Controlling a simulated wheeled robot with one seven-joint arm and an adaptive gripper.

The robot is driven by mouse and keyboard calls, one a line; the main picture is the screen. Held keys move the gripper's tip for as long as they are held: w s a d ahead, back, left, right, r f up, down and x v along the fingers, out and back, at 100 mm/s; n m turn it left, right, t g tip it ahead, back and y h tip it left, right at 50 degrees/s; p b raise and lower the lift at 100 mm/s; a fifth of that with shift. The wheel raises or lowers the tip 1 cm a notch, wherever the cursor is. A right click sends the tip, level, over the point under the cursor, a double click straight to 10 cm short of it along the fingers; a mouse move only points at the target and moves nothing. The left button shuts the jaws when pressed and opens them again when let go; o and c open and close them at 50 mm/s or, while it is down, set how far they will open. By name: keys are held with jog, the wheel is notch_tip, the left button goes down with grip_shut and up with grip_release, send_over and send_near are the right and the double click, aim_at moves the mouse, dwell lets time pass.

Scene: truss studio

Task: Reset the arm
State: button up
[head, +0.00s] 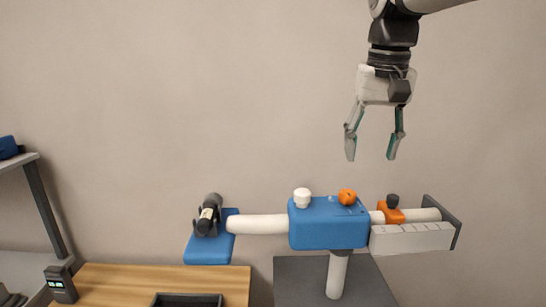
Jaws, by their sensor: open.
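My gripper (371,148) hangs from my arm at the upper right of the head view, with its fingers pointing down. Its two fingers are spread apart with nothing between them. It is in the air above a blue block (328,230) and touches nothing that I can see. Most of my arm is cut off by the top edge of the view.
Below stands a white-and-blue apparatus on a white post (337,274), with a white knob (302,197) and an orange knob (347,197) on top. A wooden table (165,283) with a black tray (187,299) is at the lower left. The air left of my gripper is clear.

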jog(key=s+f+t, duration=0.1)
jog(key=s+f, duration=0.3)
jog(key=s, duration=0.3)
jog(key=s+f+n+t, duration=0.1)
jog(key=s+f, duration=0.3)
jog(key=s, duration=0.3)
jog(key=s+f+t, duration=0.1)
jog(key=s+f, duration=0.2)
jog(key=s, duration=0.5)
jog(key=shift+f+n+t, duration=0.3)
jog(key=shift+f+t, duration=0.1)
jog(key=shift+s, duration=0.1)
